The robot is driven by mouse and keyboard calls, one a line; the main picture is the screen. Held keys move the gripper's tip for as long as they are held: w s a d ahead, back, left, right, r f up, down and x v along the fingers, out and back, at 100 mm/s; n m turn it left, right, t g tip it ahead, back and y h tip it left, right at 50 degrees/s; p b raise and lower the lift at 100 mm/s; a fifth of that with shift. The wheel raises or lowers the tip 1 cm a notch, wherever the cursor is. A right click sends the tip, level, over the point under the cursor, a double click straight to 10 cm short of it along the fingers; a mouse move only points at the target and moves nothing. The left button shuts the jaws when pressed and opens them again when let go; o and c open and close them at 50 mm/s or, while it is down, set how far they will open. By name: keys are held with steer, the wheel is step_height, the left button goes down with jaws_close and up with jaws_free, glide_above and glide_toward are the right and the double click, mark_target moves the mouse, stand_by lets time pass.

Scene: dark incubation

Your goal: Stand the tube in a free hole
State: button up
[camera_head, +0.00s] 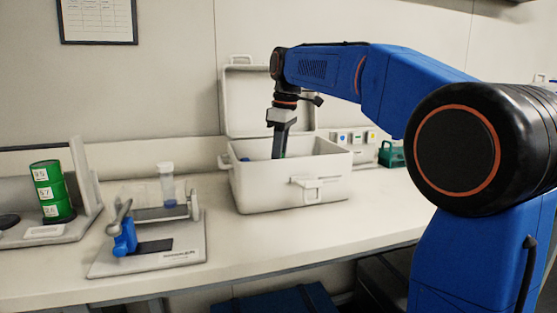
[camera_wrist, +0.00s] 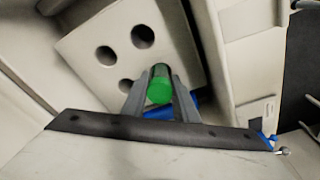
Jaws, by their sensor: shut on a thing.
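My gripper (camera_head: 279,146) reaches down into the open white box (camera_head: 290,190) in the head view. In the wrist view its two grey fingers (camera_wrist: 160,92) are shut on a tube with a green cap (camera_wrist: 159,92). Below is a pale rack plate (camera_wrist: 90,40) inside the box with several round dark holes, some of them empty, such as one hole (camera_wrist: 142,36). The tube's lower end is hidden behind its cap, so I cannot tell whether it is in a hole. Something blue (camera_wrist: 158,112) shows beside the fingers.
The box's lid (camera_head: 240,100) stands open at the back. To the left are a device with a blue clamp (camera_head: 125,240) and a stand with a green numbered cylinder (camera_head: 52,190). A green rack (camera_head: 392,154) stands to the right. The bench front is clear.

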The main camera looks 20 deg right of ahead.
steer(key=o, duration=1.1)
steer(key=shift+f, duration=0.1)
steer(key=shift+c, duration=0.2)
steer(key=r, duration=0.7)
steer(key=d+r, duration=0.1)
steer(key=r, duration=0.2)
steer(key=shift+s+r, duration=0.3)
steer(key=shift+s+d+r, duration=0.1)
steer(key=shift+r, duration=0.7)
